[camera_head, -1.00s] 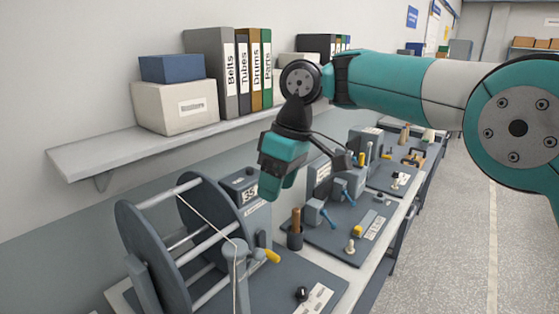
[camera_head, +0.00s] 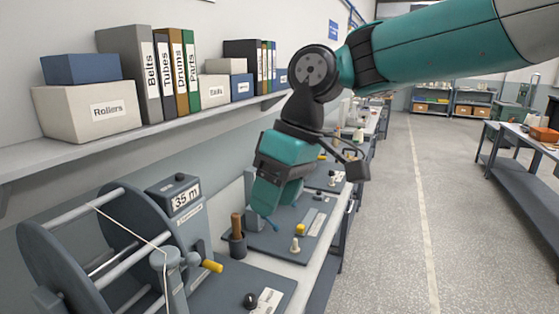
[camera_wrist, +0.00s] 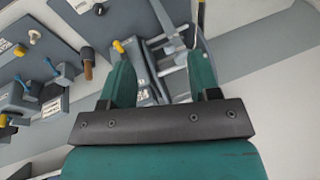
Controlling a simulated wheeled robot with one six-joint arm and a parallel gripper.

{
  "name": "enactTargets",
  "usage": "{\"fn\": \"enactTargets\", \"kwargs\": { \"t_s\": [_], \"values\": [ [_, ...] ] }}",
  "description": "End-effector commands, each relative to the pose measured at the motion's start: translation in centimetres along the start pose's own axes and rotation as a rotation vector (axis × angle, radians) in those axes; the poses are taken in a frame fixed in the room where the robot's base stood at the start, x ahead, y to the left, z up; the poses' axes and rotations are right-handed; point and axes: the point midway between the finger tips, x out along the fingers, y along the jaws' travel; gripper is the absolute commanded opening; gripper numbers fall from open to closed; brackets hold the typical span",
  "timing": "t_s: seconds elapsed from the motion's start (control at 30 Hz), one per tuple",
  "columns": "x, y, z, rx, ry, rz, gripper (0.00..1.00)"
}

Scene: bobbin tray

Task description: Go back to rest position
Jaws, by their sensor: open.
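My gripper (camera_head: 268,203) hangs from my teal arm above the workbench, in the middle of the head view. In the wrist view its two teal fingers (camera_wrist: 162,78) are spread apart with nothing between them. Past the fingers, the wrist view shows the grey winding machine (camera_wrist: 150,70) below. In the head view the large reel (camera_head: 75,255) of that machine stands at the lower left, with a pale cord running over it. A counter box (camera_head: 178,200) reading "35 m" stands behind the reel.
A wall shelf (camera_head: 130,148) with boxes and labelled binders (camera_head: 150,75) runs along the left. A cup with a brown handle (camera_head: 237,238) and small knobs stand on the bench boards. The speckled floor (camera_head: 400,200) to the right is clear. Another table (camera_head: 530,150) stands at the far right.

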Motion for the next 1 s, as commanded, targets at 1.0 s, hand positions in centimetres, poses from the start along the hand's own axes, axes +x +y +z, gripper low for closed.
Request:
{"fn": "enactTargets", "kwargs": {
  "t_s": [1.0],
  "values": [
    [12.7,-3.6,26.4,0.435,0.116,0.069,0.56]
  ]
}}
